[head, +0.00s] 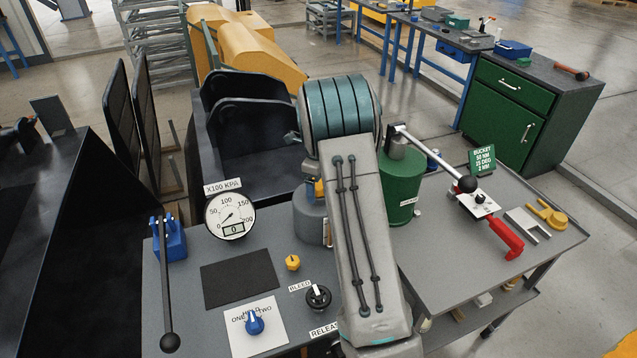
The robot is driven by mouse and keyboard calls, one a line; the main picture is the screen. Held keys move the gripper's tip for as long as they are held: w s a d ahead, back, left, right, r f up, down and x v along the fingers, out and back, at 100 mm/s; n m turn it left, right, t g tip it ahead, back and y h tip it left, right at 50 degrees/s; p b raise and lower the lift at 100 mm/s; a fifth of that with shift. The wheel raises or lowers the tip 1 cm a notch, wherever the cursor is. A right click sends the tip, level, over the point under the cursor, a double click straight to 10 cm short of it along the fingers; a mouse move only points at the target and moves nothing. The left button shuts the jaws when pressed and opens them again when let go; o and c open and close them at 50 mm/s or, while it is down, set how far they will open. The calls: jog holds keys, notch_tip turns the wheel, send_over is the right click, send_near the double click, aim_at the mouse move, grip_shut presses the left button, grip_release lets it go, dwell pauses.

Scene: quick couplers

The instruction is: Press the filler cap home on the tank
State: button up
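A green tank (401,187) stands on the grey bench, right of my raised arm, with a grey cylindrical part (398,147) on top. A grey rounded vessel (311,218) stands left of my arm and is partly hidden by it; small blue and yellow parts show at its top. I cannot tell for sure which of the two is the task's tank. A small yellow knob-like piece (292,262) sits on the bench in front of the grey vessel; it may be the filler cap, but I cannot tell. My gripper does not show; my arm hides part of the scene.
A dial gauge (231,215), a black mat (239,279), a blue selector knob (254,322) and a black bleed knob (318,296) are on the left. A long black lever (168,290) stands at the left edge. A red-handled tool (507,238) and a yellow piece (546,213) lie right.

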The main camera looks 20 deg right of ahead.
notch_tip(320, 180, up, 14)
jog(key=b, duration=0.2)
dwell(0.4)
jog(key=shift+f, duration=0.1)
jog(key=shift+a, duration=0.1)
jog(key=s+a+r+n+t, duration=0.1)
jog(key=s+a+r+n, duration=0.25)
jog(key=s+n, duration=0.45)
jog(key=s+a+r+n+t, duration=0.1)
jog(key=s+a+r+n, duration=0.1)
jog(key=s+a+n, duration=0.5)
jog(key=s+a+f+n, duration=0.1)
jog(key=s+f+n, duration=0.1)
jog(key=s+n, duration=0.4)
jog(key=s+f+n+t, duration=0.1)
jog(key=s+n, duration=0.5)
jog(key=s, duration=0.6)
jog(key=shift+a+f, duration=0.4)
jog(key=shift+f, duration=0.45)
